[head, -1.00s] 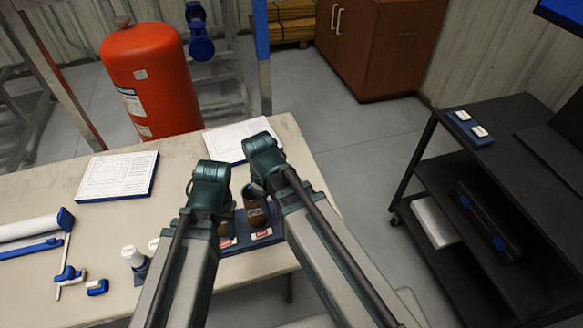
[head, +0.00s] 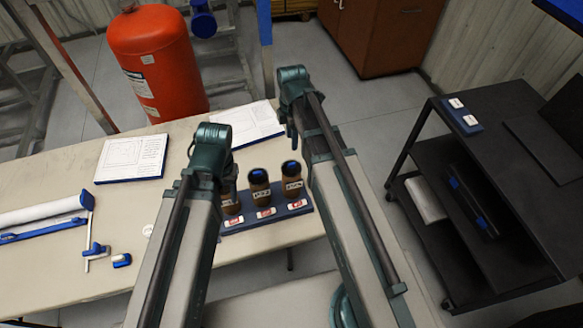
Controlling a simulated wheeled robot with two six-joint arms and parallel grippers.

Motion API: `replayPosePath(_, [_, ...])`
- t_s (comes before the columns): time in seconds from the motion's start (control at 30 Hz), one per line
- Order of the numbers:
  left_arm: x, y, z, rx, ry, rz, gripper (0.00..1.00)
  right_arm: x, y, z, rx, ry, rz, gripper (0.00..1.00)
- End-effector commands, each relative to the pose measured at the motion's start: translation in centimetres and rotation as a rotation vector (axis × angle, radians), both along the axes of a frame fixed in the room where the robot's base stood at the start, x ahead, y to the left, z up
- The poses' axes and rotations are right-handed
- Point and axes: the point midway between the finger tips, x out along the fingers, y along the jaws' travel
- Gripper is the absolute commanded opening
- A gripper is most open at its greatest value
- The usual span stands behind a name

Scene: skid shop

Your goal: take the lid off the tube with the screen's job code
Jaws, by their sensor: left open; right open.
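Three brown tubes with dark lids stand in a blue rack (head: 297,208) on the table: a left tube (head: 230,204), a middle tube (head: 260,195) and a right tube (head: 292,190). Their white labels are too small to read surely. My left gripper (head: 224,172) is just left of the left tube, its arm partly covering that tube. My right gripper (head: 292,122) is above and behind the right tube in the picture. Both are open and empty, their fingertips mostly hidden. A screen (head: 568,12) shows only its corner at top right; no job code is visible.
The beige table (head: 120,215) holds two white sheets on boards (head: 132,158) (head: 240,122), a white roll (head: 40,212) and small blue fittings (head: 97,252). A black cart (head: 500,150) stands right, a red cylinder (head: 158,65) behind. Floor between table and cart is clear.

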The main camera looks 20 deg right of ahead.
Motion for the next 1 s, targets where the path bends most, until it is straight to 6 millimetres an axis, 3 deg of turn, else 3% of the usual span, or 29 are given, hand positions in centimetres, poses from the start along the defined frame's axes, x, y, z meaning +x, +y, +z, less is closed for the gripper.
replayPosePath(0.5, [0.0, 0.0, -7.3, 0.002, 0.000, -0.010, 0.50, 0.0, 0.0, -7.3, 0.000, 0.000, -0.001, 0.50])
replayPosePath(0.83, [0.0, 0.0, -7.8, 0.002, 0.000, -0.009, 0.50, 0.0, 0.0, -7.8, 0.000, 0.000, -0.001, 0.50])
replayPosePath(1.0, [0.0, 0.0, -9.1, 0.002, 0.000, -0.008, 0.50, -0.1, 0.1, -9.1, 0.000, 0.000, -0.001, 0.50])
